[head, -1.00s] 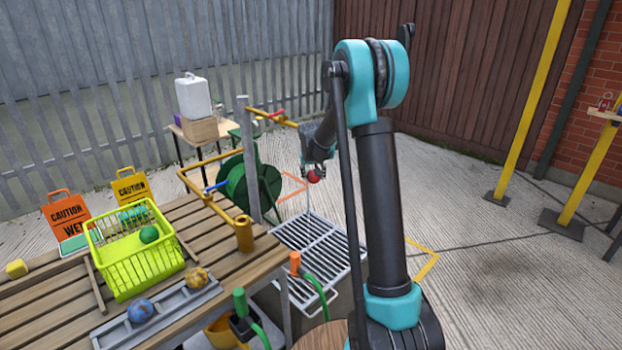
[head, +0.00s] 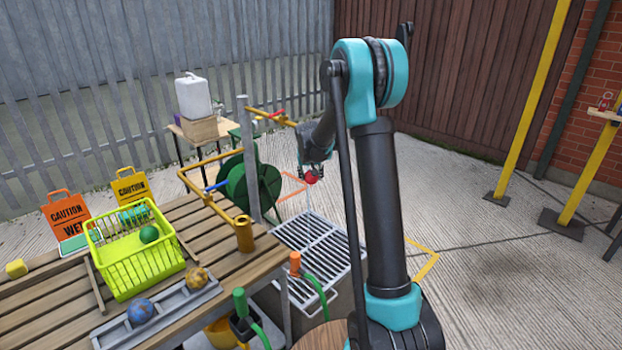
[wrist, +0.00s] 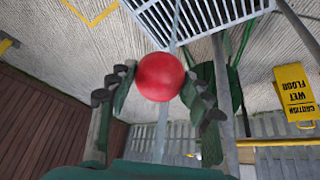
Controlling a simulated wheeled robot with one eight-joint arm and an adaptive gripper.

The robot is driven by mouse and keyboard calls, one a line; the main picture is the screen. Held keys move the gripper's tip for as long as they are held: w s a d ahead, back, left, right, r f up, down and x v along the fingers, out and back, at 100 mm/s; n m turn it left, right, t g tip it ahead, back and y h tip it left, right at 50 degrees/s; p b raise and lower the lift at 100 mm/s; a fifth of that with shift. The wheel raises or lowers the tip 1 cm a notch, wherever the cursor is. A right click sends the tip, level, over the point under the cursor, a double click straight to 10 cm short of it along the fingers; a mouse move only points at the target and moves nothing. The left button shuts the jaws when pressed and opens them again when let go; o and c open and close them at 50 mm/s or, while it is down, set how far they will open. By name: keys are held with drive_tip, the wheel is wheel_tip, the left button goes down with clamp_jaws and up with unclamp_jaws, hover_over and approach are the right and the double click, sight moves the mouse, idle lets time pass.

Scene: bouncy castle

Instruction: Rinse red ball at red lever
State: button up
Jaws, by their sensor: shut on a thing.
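The red ball (head: 311,178) is held in my gripper (head: 310,170) above the floor grate (head: 322,240). In the wrist view the ball (wrist: 160,77) sits between the two fingers of my gripper (wrist: 157,82), which are shut on it. The red lever (head: 280,113) is on the upper yellow pipe (head: 262,112), above and left of the ball. A thin pale streak, looking like falling water (head: 309,200), runs below the ball to the grate. In the wrist view it shows on both sides of the ball. My arm hides the pipe's right end.
A wooden bench (head: 225,240) at left carries a green basket (head: 140,270), a grey tray (head: 160,312) with two balls, and a lower yellow pipe with a blue lever (head: 216,186). A grey post (head: 249,160) and green reel (head: 262,190) stand left of my gripper. Concrete at right is open.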

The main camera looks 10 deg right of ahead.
drive_tip(key=s+d, duration=0.1)
drive_tip(key=s, duration=0.6)
drive_tip(key=shift+s+d, duration=0.15)
drive_tip(key=shift+s, duration=0.1)
idle(0.3)
idle(1.2)
drive_tip(key=s+r, duration=0.4)
drive_tip(key=s, duration=0.1)
drive_tip(key=shift+d, duration=0.45)
drive_tip(key=shift+f, duration=0.1)
